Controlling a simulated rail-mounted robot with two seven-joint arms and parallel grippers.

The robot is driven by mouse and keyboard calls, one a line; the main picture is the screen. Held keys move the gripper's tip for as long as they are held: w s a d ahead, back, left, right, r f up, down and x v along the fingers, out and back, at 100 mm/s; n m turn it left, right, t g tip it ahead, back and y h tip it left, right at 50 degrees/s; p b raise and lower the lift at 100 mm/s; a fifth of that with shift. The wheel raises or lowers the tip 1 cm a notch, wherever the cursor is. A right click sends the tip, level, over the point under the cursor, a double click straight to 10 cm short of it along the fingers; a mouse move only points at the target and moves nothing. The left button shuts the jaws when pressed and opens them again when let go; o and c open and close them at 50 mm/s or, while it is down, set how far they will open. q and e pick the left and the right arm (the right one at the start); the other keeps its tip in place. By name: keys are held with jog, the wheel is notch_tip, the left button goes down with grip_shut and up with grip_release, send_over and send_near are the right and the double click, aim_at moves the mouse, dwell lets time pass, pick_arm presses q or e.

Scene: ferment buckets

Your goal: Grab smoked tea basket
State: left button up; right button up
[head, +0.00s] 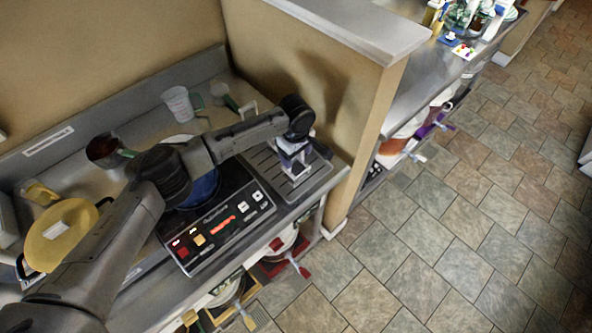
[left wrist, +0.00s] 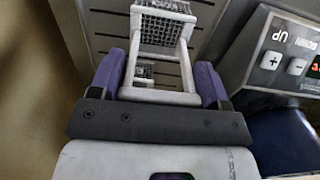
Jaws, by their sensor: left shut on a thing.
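The smoked tea basket (left wrist: 163,30) shows in the left wrist view as a pale frame with dark mesh panels. My left gripper (left wrist: 160,84) is shut on its near frame, with a purple finger on each side. In the head view my left gripper (head: 293,153) points down over the grooved drain tray (head: 310,186) right of the cooker. There the basket is small and mostly hidden by the gripper. I cannot tell whether its base touches the tray. My right gripper is not in view.
The cooker panel (head: 222,228) with lit red digits lies left of the tray. A yellow lidded pot (head: 62,236), a dark red jug (head: 104,150) and a clear measuring cup (head: 179,103) stand on the counter. A tan partition wall (head: 345,110) rises close behind the tray.

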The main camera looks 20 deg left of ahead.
pick_arm(q)
jog(key=c, duration=0.5)
jog(key=shift+r, duration=0.1)
